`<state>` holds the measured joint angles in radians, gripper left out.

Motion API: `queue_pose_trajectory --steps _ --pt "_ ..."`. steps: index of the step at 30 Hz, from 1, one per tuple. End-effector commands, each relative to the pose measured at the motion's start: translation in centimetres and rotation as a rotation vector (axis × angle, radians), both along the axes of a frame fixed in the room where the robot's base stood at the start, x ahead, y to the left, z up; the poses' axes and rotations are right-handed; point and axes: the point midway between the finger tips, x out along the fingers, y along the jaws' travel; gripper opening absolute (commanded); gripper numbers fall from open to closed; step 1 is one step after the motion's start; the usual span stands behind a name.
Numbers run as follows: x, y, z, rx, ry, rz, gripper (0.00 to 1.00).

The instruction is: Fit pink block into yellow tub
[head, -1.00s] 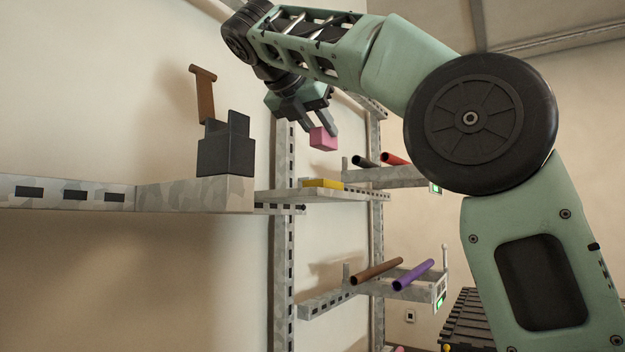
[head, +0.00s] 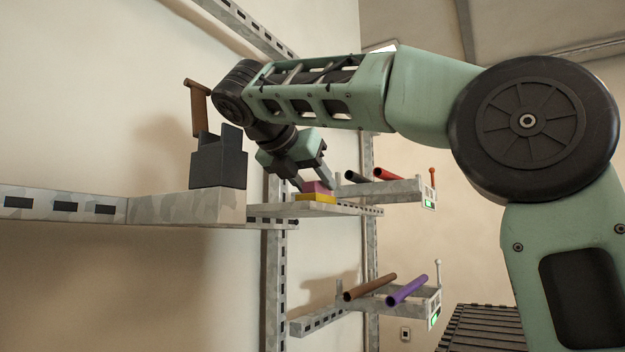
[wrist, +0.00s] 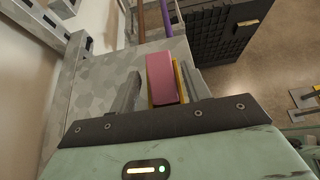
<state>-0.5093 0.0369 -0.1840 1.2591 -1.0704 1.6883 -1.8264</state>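The pink block (head: 318,187) sits at the yellow tub (head: 316,198), its upper part standing above the tub's rim. The tub rests on the grey shelf bracket. In the wrist view the pink block (wrist: 161,78) is upright between my fingers, with a strip of the yellow tub (wrist: 182,82) showing along its right side. My gripper (head: 312,182) points down around the block. In the wrist view its fingers (wrist: 160,88) stand apart, with a visible gap between the left finger and the block. How deep the block sits is hidden by the rim.
A dark grey block-like fixture (head: 218,164) with a brown handle stands on the ledge to the left. Black and red (head: 388,174) pipes lie on a rack behind. Brown and purple (head: 407,289) pipes lie on a lower rack. Metal uprights (head: 274,270) stand close by.

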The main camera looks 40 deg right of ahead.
Motion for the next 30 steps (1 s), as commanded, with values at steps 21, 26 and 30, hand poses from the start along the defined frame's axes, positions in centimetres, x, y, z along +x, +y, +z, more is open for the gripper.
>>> queue_pose_trajectory --steps 21,26,30 --pt "-1.7 4.9 3.0 -0.002 -0.007 0.004 0.48" --pt "-2.2 6.0 3.7 -0.001 -0.005 0.002 0.48" --pt "-2.3 6.2 3.9 -0.001 -0.005 0.002 0.48"
